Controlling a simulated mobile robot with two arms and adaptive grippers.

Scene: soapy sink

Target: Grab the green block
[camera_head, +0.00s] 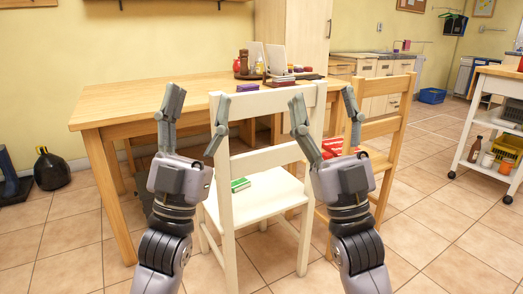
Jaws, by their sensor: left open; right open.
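A small green block (240,184) with a pale edge lies on the seat of the white chair (262,203). It shows between my two arms, below the chair's back slats. My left gripper (198,104) is raised, open and empty, to the left of the chair back in the picture. My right gripper (325,104) is raised, open and empty, near the right side of the chair back. Neither gripper touches the block.
The chair's back stands between me and its seat. A wooden table (130,104) behind carries a purple block (247,87) and other items. A wooden chair (386,128) with a red item (332,146) stands to the right. A white cart (486,140) is far right.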

